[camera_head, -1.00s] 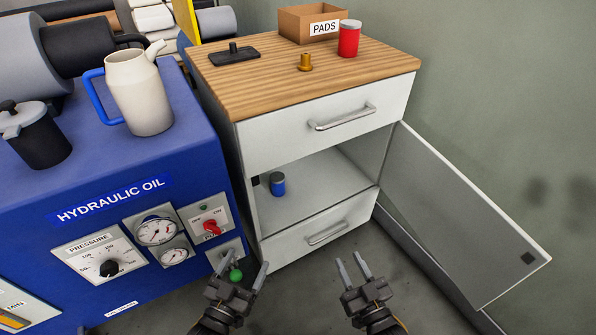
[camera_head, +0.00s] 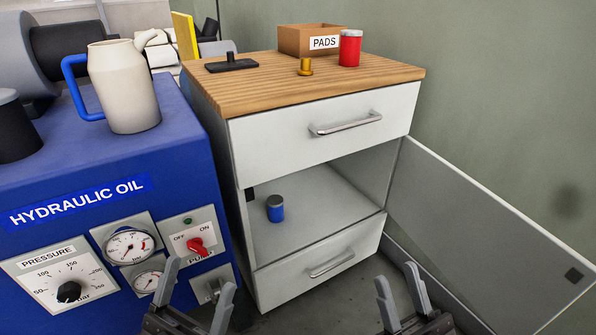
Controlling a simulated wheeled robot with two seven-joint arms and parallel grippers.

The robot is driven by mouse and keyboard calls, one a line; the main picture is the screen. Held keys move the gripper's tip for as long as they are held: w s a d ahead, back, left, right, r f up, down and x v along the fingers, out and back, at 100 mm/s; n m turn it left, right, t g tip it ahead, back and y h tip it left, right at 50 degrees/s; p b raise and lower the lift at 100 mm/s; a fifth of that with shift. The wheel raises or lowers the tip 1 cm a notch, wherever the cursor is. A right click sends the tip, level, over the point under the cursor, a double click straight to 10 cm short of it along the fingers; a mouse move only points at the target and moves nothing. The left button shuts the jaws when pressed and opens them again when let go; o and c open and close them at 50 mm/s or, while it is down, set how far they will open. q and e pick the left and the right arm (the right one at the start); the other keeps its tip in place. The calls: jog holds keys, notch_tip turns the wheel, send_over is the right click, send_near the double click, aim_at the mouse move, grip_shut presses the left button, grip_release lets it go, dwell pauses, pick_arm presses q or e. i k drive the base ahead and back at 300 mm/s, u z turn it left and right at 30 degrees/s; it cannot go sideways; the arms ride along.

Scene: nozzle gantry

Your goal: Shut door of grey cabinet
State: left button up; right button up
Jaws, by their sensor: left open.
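The grey cabinet (camera_head: 240,156) has a wooden top and stands in the middle. Its door (camera_head: 468,228) is swung wide open to the right, hinged on the right side of the middle compartment. A blue can with a grey lid (camera_head: 275,208) stands inside that compartment. My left gripper (camera_head: 196,294) is open and empty at the bottom, in front of the blue machine and left of the cabinet's lower drawer. My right gripper (camera_head: 402,294) is open and empty at the bottom, left of the door's lower part. From this view I cannot tell its distance from the door.
The blue hydraulic oil machine (camera_head: 188,178) stands close on the left, with a jug (camera_head: 124,88) on top. A cardboard PADS box (camera_head: 306,40), red can (camera_head: 350,48) and brass piece (camera_head: 305,67) sit on the cabinet top. The wall (camera_head: 510,90) is behind the door.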

aim_at(519, 277)
jog(key=u, duration=1.15)
jog(key=k, duration=0.85)
jog(key=z, duration=1.4)
jog(key=i, duration=0.5)
jog(key=u, duration=0.1)
